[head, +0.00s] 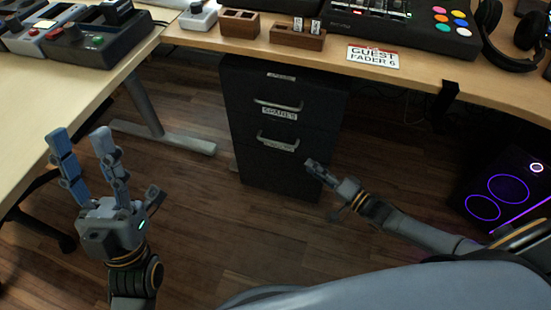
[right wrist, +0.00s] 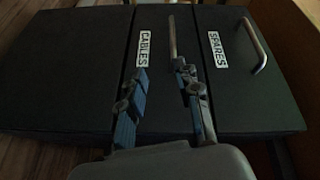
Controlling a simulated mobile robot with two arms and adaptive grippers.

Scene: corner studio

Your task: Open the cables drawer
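The cables drawer (head: 312,145) is a dark front in the cabinet under the desk, below the spares drawer, and looks shut. In the right wrist view its white CABLES label (right wrist: 145,48) and metal bar handle (right wrist: 172,38) show; the lower end of the handle is partly hidden by a finger. My right gripper (head: 314,166) is in front of the cabinet, right of and below the handle in the head view. In the right wrist view its fingers (right wrist: 161,68) are apart, with nothing held; contact with the handle cannot be told. My left gripper (head: 79,133) is open and empty, away from the cabinet.
The spares drawer (head: 317,105), with its own handle, is just above. A desk (head: 415,68) overhangs the cabinet. A metal desk leg (head: 165,137) stands left, and a dark PC case with purple rings (head: 500,190) right. Wooden floor (head: 210,200) is clear in front.

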